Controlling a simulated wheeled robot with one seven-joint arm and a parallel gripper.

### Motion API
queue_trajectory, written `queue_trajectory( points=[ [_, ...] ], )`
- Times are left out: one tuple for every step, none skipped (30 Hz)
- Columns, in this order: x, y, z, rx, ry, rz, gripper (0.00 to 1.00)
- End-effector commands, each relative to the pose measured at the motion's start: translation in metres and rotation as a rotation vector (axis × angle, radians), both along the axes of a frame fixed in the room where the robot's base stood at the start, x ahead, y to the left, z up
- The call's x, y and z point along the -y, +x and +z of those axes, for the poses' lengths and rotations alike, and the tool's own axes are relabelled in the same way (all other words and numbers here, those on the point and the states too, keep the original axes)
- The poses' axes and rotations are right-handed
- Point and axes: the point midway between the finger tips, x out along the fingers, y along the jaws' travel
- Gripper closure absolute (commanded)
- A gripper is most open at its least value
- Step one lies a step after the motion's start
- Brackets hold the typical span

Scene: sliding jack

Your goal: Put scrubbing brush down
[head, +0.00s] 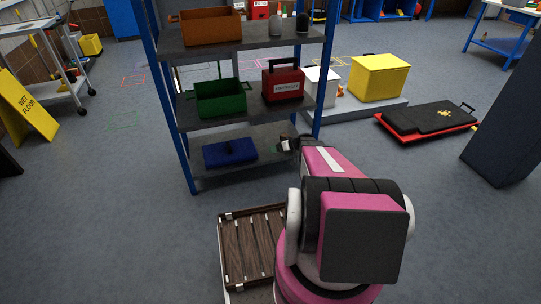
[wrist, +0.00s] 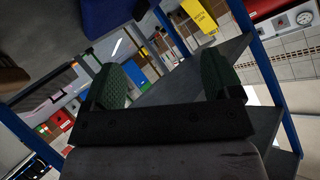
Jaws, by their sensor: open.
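My gripper (wrist: 163,70) is open in the wrist view, with its two green-padded fingers wide apart and nothing seen between them. In the head view my pink arm reaches to the right end of the lowest shelf (head: 265,135), and its links cover most of the gripper. A small pale and brown shape (head: 285,144) shows at the arm's end over that shelf. I cannot tell whether it is the scrubbing brush or part of my gripper. The brush is not clearly identifiable in either view. A blue box (head: 219,156) lies to the left on the same shelf.
Blue posts (head: 179,120) hold the shelves. The middle shelf bears a green crate (head: 221,104) and a red toolbox (head: 283,92). The top shelf bears a brown bin (head: 211,33). A wooden slatted platform (head: 240,245) stands in front.

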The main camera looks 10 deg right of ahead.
Motion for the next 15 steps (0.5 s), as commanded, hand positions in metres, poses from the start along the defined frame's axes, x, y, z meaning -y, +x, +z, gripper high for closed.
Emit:
queue_trajectory(
  points=[
    [-0.027,-0.03,0.028,-0.088,-0.04,0.028,0.17],
    [-0.038,-0.042,0.037,-0.145,-0.065,0.036,0.17],
    [-0.051,-0.059,0.049,-0.219,-0.103,0.041,0.17],
    [-0.06,-0.071,0.058,-0.273,-0.136,0.04,0.17],
    [-0.068,-0.084,0.067,-0.326,-0.17,0.037,0.17],
    [-0.078,-0.101,0.079,-0.391,-0.22,0.025,0.17],
    [-0.083,-0.114,0.088,-0.437,-0.258,0.012,0.17],
    [-0.089,-0.127,0.097,-0.482,-0.3,-0.005,0.17],
    [-0.094,-0.144,0.109,-0.536,-0.356,-0.034,0.17],
    [-0.098,-0.157,0.118,-0.573,-0.399,-0.06,0.17],
    [-0.101,-0.169,0.127,-0.606,-0.442,-0.09,0.17],
    [-0.103,-0.185,0.138,-0.644,-0.499,-0.132,0.17],
    [-0.104,-0.196,0.146,-0.668,-0.538,-0.167,0.17],
    [-0.105,-0.206,0.154,-0.687,-0.576,-0.202,0.17],
    [-0.105,-0.218,0.164,-0.707,-0.623,-0.25,0.17]
  ],
)
